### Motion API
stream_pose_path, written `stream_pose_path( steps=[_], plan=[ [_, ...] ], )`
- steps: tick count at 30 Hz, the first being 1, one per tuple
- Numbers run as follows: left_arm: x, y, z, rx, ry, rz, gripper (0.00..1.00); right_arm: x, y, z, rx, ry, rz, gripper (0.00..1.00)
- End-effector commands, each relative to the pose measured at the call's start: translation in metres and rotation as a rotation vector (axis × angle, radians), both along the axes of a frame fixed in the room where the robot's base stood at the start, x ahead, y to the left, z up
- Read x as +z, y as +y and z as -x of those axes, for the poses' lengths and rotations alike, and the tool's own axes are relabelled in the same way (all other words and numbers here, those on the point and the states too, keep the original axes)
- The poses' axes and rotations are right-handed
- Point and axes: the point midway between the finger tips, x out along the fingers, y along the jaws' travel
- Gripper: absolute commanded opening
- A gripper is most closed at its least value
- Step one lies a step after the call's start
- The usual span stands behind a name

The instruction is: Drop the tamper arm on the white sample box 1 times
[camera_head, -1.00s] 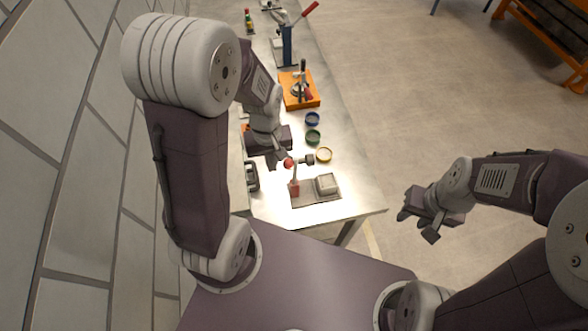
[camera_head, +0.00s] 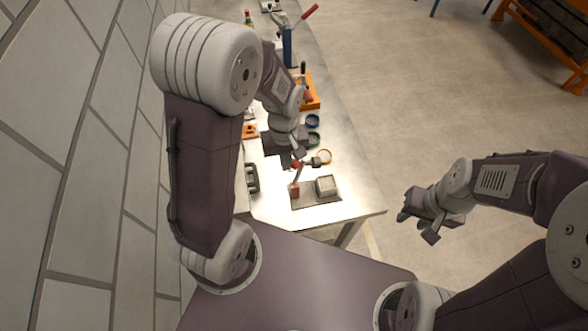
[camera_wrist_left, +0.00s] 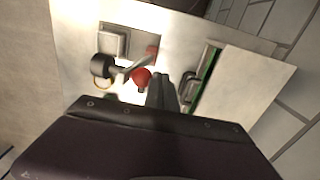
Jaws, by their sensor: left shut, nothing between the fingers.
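The white sample box (camera_head: 326,185) sits on a grey base plate; it also shows in the left wrist view (camera_wrist_left: 113,41). Beside it stands the tamper's red post (camera_head: 294,189). The tamper arm is raised, its dark head (camera_head: 320,161) up off the box; the head also shows in the left wrist view (camera_wrist_left: 102,67). A red ball knob (camera_wrist_left: 141,76) is on the arm. My left gripper (camera_head: 292,161) is shut and empty, its fingertips (camera_wrist_left: 161,88) close beside the knob; I cannot tell whether they touch. My right gripper (camera_head: 417,226) is open and empty, off the table's right side.
A dark handled item (camera_head: 252,178) lies left of the base plate. Yellow (camera_head: 324,156), green (camera_head: 313,139) and blue (camera_head: 312,121) rings lie behind it. An orange stand (camera_head: 312,92) and a blue post press (camera_head: 288,47) are further back. The table's front right corner is bare.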

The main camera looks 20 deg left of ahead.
Motion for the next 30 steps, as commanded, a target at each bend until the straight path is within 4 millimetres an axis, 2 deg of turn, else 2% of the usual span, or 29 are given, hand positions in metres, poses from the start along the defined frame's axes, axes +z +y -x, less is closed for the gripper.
stream_pose_path(
  steps=[17, 30],
  plan=[
    [0.000, -0.025, -0.015, -0.001, 0.001, 0.000, 0.00, 0.006, 0.000, 0.000, 0.000, 0.000, 0.000, 0.36],
    [0.000, -0.024, -0.014, 0.000, 0.001, 0.001, 0.00, 0.005, 0.000, 0.000, 0.000, 0.000, 0.000, 0.36]
  ],
)
